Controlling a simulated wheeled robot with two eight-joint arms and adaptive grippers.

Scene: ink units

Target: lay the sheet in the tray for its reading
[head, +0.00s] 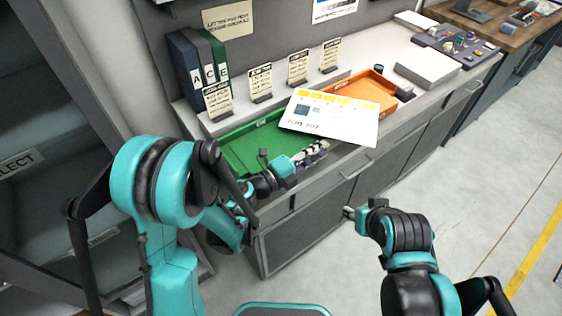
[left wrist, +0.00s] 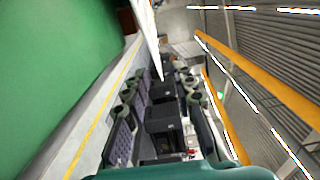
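The sheet (head: 333,117) is a white page with yellow blocks, small pictures and a printed line. It is held nearly flat above the counter, over the gap between the green tray (head: 240,158) and the orange tray (head: 372,91), covering part of each. My left gripper (head: 318,150) is at the sheet's near edge and looks shut on it; the contact is partly hidden. In the left wrist view the sheet (left wrist: 146,28) shows almost edge-on beside the green tray (left wrist: 50,60). My right gripper (head: 349,212) is low in front of the cabinets, away from the sheet; its fingers are too small to judge.
Several small sign cards (head: 298,66) stand along the back ledge. Binders (head: 200,62) stand at the left. A pale box (head: 427,68) and a dark board with small items (head: 457,44) lie to the right. Cabinet fronts (head: 390,160) drop below the counter edge.

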